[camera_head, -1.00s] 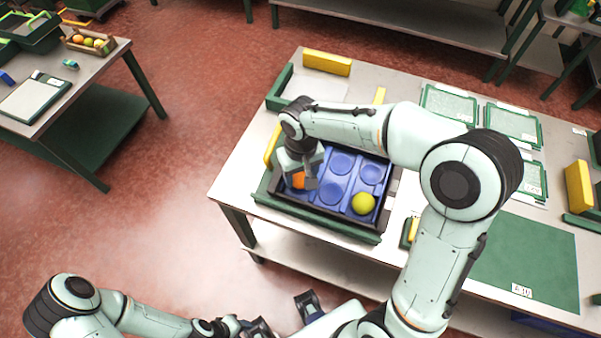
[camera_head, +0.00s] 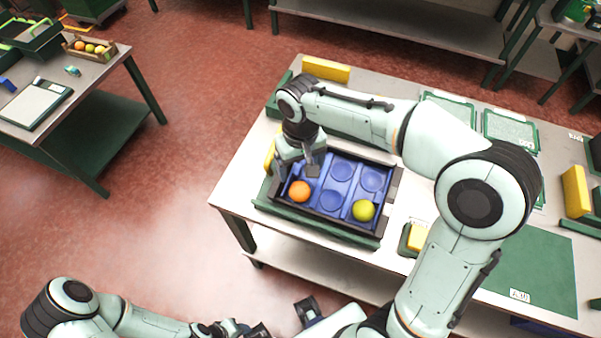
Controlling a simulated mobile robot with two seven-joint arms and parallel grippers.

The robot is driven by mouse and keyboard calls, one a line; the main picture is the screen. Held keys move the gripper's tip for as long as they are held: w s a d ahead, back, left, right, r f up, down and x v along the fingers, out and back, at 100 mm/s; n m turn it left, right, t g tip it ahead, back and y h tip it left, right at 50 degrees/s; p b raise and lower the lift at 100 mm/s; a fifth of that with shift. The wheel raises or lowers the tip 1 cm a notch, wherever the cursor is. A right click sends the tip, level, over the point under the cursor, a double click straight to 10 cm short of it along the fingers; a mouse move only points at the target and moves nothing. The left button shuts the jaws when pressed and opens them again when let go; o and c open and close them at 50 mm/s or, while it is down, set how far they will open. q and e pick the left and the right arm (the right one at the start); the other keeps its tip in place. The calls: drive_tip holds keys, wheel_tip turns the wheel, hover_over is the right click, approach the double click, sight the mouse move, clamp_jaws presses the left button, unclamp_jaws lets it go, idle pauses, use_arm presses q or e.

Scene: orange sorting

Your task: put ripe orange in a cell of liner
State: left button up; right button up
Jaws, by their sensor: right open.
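A ripe orange (camera_head: 299,191) sits in the front-left cell of the blue liner (camera_head: 332,199), inside a dark crate on the table. A yellow-green fruit (camera_head: 363,210) sits in the front-right cell. The other liner cells that show are empty; the back-left part is partly hidden by my gripper. My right gripper (camera_head: 301,172) is open and empty, above and just behind the orange, apart from it. My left gripper (camera_head: 283,318) is low at the bottom edge, away from the table; its fingers look spread apart with nothing between them.
The crate stands in a green holder (camera_head: 315,229) on the table. Yellow blocks (camera_head: 326,69) stand at the back and a yellow sponge-like block (camera_head: 417,237) lies right of the crate. A side table at left holds a small box of fruit (camera_head: 89,47).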

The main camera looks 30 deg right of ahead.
drive_tip(key=shift+r+p, duration=0.3)
drive_tip(key=shift+r, duration=2.1)
